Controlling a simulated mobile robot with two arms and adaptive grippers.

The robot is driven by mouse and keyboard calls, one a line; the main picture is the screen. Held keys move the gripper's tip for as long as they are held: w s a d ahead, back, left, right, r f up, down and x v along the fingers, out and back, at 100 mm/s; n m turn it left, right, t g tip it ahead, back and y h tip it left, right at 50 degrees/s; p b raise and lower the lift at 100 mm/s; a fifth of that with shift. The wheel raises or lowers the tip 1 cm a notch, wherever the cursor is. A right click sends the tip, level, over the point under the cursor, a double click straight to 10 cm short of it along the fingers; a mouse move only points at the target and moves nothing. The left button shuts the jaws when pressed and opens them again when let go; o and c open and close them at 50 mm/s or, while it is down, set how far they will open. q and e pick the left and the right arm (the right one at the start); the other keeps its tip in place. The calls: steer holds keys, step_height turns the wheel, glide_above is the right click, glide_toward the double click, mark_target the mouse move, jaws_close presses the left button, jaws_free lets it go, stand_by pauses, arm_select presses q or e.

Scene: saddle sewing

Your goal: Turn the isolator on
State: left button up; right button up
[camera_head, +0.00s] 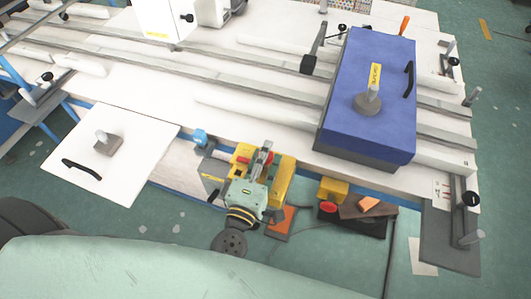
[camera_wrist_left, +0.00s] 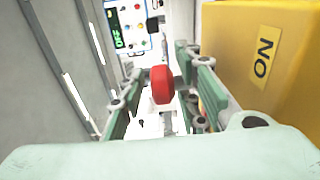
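A red knob (camera_wrist_left: 162,84) shows in the left wrist view between the two fingers of my left gripper (camera_wrist_left: 160,82). A gap shows on the knob's left side; on its right side I cannot tell whether the finger touches it. A yellow housing (camera_wrist_left: 262,50) with a label reading "ON" or "NO" fills the right of that view. In the head view, my left gripper (camera_head: 262,158) is over the yellow unit (camera_head: 285,178) at the table's front edge and partly hides it. Its fingers are apart. My right gripper is not in view.
A blue box (camera_head: 345,95) with a black handle sits on the white table (camera_head: 250,62). A white panel (camera_head: 120,135) lies to the left.

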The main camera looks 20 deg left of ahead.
arm_select(q)
jaws_close()
steer(key=shift+w+a+r, duration=0.1)
stand_by(0.6)
